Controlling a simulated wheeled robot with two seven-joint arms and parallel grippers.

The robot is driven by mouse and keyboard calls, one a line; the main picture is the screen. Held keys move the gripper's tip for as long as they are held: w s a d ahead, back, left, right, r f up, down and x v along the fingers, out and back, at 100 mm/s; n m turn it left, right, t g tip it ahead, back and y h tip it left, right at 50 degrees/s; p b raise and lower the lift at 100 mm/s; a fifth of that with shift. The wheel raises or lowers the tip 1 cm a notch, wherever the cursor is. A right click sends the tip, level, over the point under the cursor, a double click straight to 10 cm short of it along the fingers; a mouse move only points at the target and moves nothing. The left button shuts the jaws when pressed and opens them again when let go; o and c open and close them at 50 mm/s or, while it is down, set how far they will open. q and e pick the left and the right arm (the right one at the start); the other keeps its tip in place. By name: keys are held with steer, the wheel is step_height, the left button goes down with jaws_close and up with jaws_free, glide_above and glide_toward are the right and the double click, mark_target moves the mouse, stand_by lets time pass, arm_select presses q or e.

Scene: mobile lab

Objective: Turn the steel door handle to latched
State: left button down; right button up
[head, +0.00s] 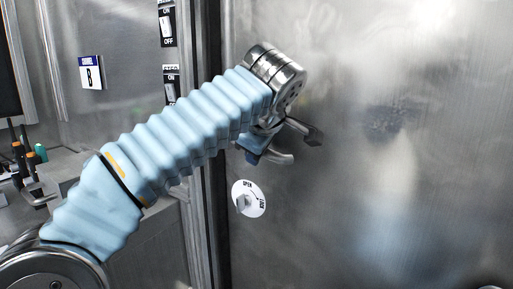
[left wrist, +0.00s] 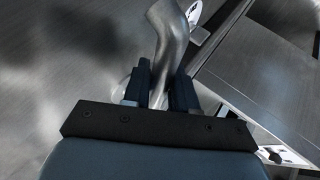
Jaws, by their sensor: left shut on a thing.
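The steel door handle (head: 281,157) is a curved bright lever on the large metal door (head: 400,110). In the head view its end shows just below my left gripper (head: 266,145), and the rest is hidden behind the gripper and wrist. In the left wrist view the handle (left wrist: 172,38) runs down between the two dark fingers of my left gripper (left wrist: 162,88), which are closed on it from both sides. My right gripper is in neither view.
Below the handle, a white round dial plate (head: 248,198) with a knob sits on the door. The dark door seam (head: 216,215) runs left of it. Farther left are wall switches (head: 167,27), a small sign (head: 91,72) and a bench with tools (head: 30,155).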

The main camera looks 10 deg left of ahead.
arm_select(q)
steer(key=shift+r+n+g+h+p, duration=0.35)
steer(key=shift+r+h+p, duration=0.2)
steer(key=shift+h, duration=0.25)
steer(key=shift+r, duration=0.1)
steer(key=c, duration=1)
jaws_free()
steer(key=v, duration=1.2)
